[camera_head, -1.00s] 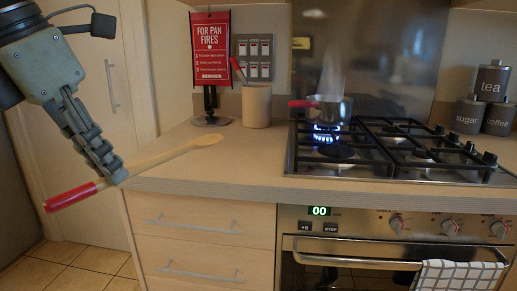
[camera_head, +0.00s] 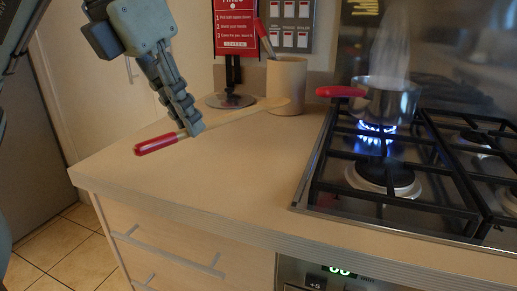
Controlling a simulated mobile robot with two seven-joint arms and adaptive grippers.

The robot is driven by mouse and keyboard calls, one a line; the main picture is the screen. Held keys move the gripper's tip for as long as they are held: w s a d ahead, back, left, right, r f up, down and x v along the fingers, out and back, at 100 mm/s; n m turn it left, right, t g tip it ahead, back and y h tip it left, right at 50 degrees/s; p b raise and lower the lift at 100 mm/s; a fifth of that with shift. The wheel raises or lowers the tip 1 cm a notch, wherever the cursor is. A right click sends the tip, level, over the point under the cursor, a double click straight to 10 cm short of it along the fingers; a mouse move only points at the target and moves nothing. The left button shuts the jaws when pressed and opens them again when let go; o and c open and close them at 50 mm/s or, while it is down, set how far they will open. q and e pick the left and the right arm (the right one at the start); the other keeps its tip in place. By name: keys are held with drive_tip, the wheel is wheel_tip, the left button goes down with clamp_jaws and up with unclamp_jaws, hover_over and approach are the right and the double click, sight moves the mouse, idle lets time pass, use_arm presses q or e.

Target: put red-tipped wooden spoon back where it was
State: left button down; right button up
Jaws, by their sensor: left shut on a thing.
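The wooden spoon (camera_head: 232,115) has a red-tipped handle (camera_head: 157,144) pointing left and a bowl end pointing right, towards the utensil pot. My left gripper (camera_head: 191,129) is shut on its handle just beside the red part. The spoon is held over the left part of the counter. Its bowl end overlaps the pot's left side in the picture; I cannot tell whether they touch. The beige utensil pot (camera_head: 286,88) stands upright at the back of the counter with another red-and-grey handled utensil (camera_head: 265,38) leaning in it. My right gripper is not in view.
A steaming saucepan (camera_head: 386,101) with a red handle (camera_head: 341,91) sits over a lit blue flame on the gas hob (camera_head: 312,185). A red sign on a black stand (camera_head: 232,100) is left of the pot. The front counter (camera_head: 215,185) is clear.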

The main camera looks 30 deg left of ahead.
sight(206, 123)
use_arm(q)
drive_tip(key=w+f, duration=0.1)
drive_tip(key=w, duration=0.1)
drive_tip(key=w+f, duration=0.1)
drive_tip(key=shift+w+f, duration=0.3)
drive_tip(key=shift+w, duration=0.1)
drive_tip(key=w+f, duration=0.1)
drive_tip(key=w, duration=0.1)
drive_tip(key=w+f, duration=0.1)
drive_tip(key=w, duration=0.1)
drive_tip(key=w+f, duration=0.1)
drive_tip(key=w, duration=0.1)
drive_tip(key=shift+w+f, duration=0.2)
drive_tip(key=shift+f, duration=2.15)
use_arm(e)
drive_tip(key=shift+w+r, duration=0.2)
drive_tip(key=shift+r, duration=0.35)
use_arm(q)
drive_tip(key=c, duration=2)
unclamp_jaws()
drive_tip(key=shift+c, duration=0.2)
drive_tip(key=o, duration=0.5)
drive_tip(key=shift+c, duration=0.2)
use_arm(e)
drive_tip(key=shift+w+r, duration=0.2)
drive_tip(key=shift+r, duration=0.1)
use_arm(q)
drive_tip(key=shift+r, duration=0.1)
